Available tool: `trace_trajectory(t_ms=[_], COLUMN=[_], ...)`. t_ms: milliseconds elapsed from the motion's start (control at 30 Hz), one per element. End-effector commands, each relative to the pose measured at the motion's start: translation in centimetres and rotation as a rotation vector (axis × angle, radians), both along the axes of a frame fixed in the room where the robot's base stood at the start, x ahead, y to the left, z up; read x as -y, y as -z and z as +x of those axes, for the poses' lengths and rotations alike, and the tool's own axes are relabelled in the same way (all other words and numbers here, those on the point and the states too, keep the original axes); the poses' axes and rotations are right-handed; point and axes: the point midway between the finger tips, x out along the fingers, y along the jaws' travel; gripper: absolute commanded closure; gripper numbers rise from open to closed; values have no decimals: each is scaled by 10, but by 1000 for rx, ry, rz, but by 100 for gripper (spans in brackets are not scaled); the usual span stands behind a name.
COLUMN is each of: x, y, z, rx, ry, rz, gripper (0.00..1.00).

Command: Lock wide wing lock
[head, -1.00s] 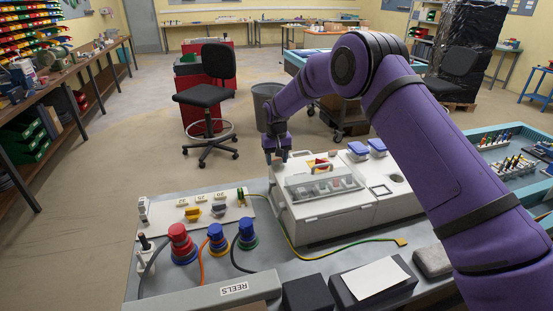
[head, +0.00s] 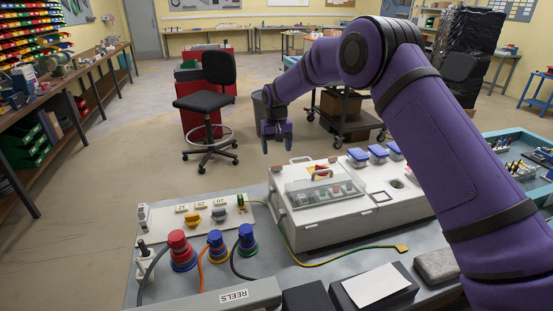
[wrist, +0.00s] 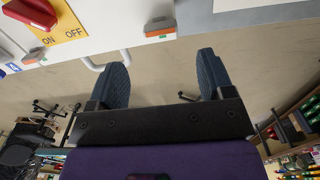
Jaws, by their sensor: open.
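My gripper (head: 277,143) hangs open and empty past the far left corner of the white socket box (head: 335,225). In the wrist view my gripper (wrist: 158,80) has its two blue-grey fingers wide apart, with floor between them. The box edge (wrist: 115,40) runs along the top of that view, apart from the fingers. It carries two small orange-and-grey latch-like pieces, one ahead of the fingers (wrist: 160,27) and one at the left (wrist: 34,56). A red switch (wrist: 32,12) sits on a yellow ON/OFF plate. I cannot tell which part is the wide wing lock.
A clear cover (head: 325,190) lies on the box top, with blue-lidded sockets (head: 377,153) behind. Left of the box stands a panel with yellow (head: 192,218) and grey (head: 218,215) knobs.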

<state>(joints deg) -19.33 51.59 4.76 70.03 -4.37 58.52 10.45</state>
Motion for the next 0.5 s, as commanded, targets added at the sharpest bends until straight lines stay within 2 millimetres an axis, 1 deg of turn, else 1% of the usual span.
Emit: trace_trajectory(t_ms=[33,200,300,500], x=[0,0,0,0], y=[-9,-28,-34,-35], z=[0,0,0,0], rx=[3,2,1,0], ry=[0,0,0,0], rz=[1,0,0,0], gripper=[26,26,26,26])
